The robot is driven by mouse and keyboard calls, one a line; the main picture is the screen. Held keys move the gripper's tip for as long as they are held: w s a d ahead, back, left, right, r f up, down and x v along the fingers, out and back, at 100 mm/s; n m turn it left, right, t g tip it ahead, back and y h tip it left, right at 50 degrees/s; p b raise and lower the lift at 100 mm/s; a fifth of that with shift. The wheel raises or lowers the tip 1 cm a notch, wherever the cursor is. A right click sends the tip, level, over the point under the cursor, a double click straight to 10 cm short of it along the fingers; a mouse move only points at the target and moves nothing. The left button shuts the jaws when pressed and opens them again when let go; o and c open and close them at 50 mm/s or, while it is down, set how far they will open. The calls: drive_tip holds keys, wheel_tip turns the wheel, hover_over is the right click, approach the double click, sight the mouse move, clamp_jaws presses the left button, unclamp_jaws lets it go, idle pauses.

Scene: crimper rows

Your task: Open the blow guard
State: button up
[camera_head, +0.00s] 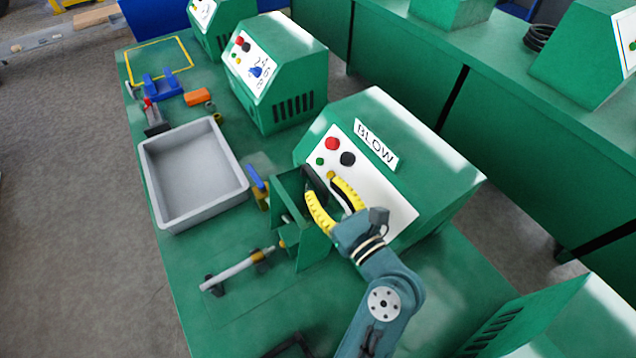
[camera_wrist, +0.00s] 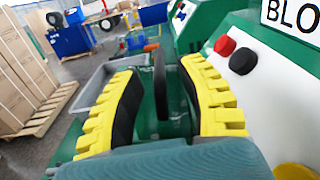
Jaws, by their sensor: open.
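The machine labelled BLOW (camera_head: 420,135) is a green box with a white sloped panel. A green guard (camera_head: 314,248) with upright plates stands at its front, partly hidden behind my gripper. My gripper (camera_head: 320,186) has two yellow ribbed fingers with black inner pads. It is open, reaching over the guard beside the panel. In the wrist view, a dark upright bar (camera_wrist: 160,88) shows between the spread fingers, with gaps on both sides; it looks like a handle of the guard. I cannot tell whether the guard is open or shut.
A grey tray (camera_head: 160,217) lies left of the guard. A blue-handled valve (camera_head: 256,180) and a rod-like cylinder (camera_head: 235,270) sit close to the guard. Red (camera_wrist: 224,45) and black (camera_wrist: 243,61) buttons are right of my fingers. Another green machine (camera_head: 285,75) stands behind.

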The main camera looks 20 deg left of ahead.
drive_tip(key=shift+x, duration=1.35)
drive_tip(key=shift+c, duration=0.2)
clamp_jaws()
drive_tip(key=shift+s, duration=0.1)
